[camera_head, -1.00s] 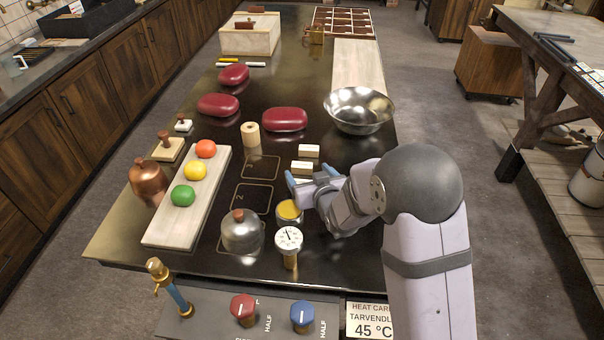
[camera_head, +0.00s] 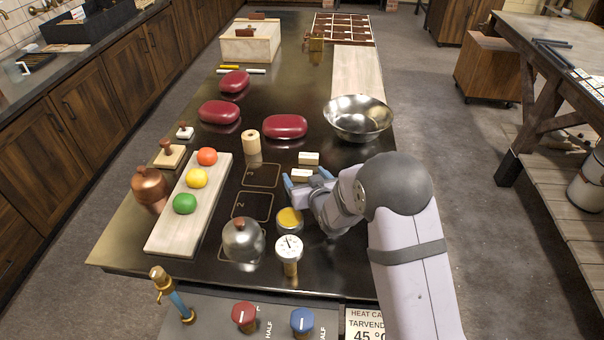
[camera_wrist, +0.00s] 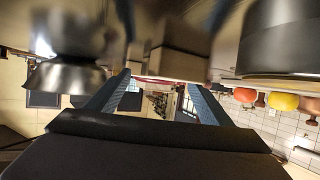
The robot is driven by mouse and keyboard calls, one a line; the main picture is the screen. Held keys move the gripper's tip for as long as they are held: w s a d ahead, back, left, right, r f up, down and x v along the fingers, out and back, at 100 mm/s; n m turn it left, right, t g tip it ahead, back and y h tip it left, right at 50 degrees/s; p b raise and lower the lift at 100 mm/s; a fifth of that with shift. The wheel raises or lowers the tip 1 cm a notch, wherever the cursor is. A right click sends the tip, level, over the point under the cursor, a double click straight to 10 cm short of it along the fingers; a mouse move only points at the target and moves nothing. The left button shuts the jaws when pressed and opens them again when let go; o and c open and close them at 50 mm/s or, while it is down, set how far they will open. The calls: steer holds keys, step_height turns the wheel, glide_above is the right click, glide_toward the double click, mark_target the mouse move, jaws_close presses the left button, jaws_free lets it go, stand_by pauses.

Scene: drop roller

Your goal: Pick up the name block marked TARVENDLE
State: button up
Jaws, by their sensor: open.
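Two cream name blocks lie on the dark table: a far block (camera_head: 308,158) and a near block (camera_head: 300,175). Their lettering is too small to read, so I cannot tell which says TARVENDLE. My gripper (camera_head: 305,181) is open at the near block, its blue fingertips low beside it. In the wrist view, which is upside down, a blurred block (camera_wrist: 180,50) shows beyond and between the blue fingers of my gripper (camera_wrist: 158,92). I see nothing held. Contact with the near block cannot be told.
A yellow-topped tin (camera_head: 289,219), a dial gauge (camera_head: 288,247) and a metal dome (camera_head: 242,240) stand close by to the near left. A steel bowl (camera_head: 358,117) is behind right.

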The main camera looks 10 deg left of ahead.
mark_target(302, 173)
steer(key=shift+p+x, duration=0.55)
steer(key=shift+x, duration=1.1)
steer(key=c, duration=1.1)
